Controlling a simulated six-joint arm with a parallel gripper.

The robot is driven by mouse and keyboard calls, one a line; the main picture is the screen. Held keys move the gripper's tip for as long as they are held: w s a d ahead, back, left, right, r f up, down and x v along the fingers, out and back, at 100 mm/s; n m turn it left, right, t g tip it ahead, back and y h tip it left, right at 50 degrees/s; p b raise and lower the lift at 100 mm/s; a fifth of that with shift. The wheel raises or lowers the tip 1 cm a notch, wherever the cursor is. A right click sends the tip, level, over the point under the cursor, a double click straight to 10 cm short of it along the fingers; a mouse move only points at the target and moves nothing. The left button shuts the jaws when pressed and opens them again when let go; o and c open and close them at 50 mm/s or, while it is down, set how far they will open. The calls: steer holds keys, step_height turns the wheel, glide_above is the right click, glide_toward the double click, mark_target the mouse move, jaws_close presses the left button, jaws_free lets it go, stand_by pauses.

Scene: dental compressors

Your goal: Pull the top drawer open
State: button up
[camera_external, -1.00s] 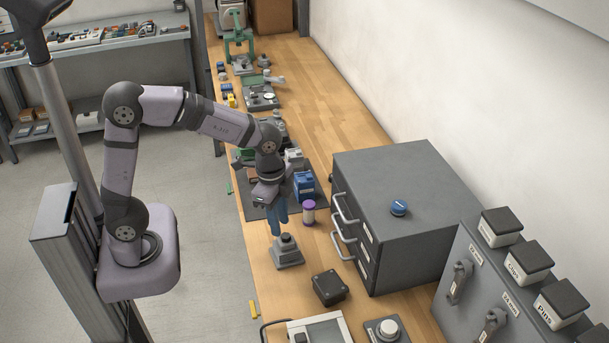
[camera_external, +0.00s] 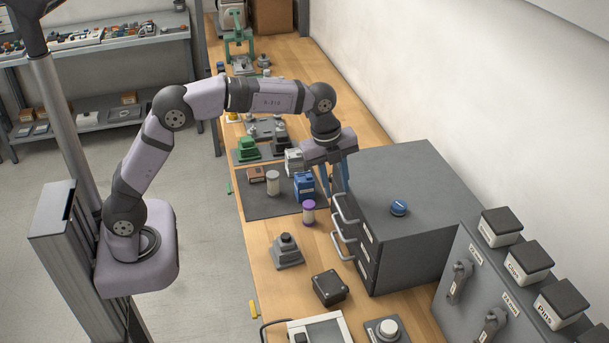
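The grey drawer cabinet (camera_external: 425,200) stands on the bench against the wall, its drawer fronts facing left. The top drawer's pale bar handle (camera_external: 345,210) is on its upper front. A lower handle (camera_external: 343,246) sits below it. The drawers look closed. My gripper (camera_external: 335,178) points down at the far end of the cabinet front, just beyond the top handle. Its two blue fingers are apart with nothing seen between them. I cannot tell whether a finger touches the cabinet or handle.
A blue knob (camera_external: 399,208) lies on the cabinet top. A purple-capped jar (camera_external: 308,212) and a blue block (camera_external: 304,186) stand close left of my gripper on a dark mat (camera_external: 262,207). A grey stand (camera_external: 286,252) and a black box (camera_external: 329,288) are in front of the drawers.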

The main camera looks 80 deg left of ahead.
mark_target(340, 209)
steer(key=shift+w+f+p, duration=0.2)
steer(key=shift+f+p, duration=0.1)
steer(key=shift+f, duration=0.75)
steer(key=shift+w+f+p, duration=0.2)
steer(key=shift+f+p, duration=0.05)
steer(key=shift+f, duration=0.85)
steer(key=shift+w+f+p, duration=0.2)
steer(key=shift+f+p, duration=0.1)
steer(key=shift+f, duration=0.75)
steer(key=shift+c, duration=0.3)
jaws_close()
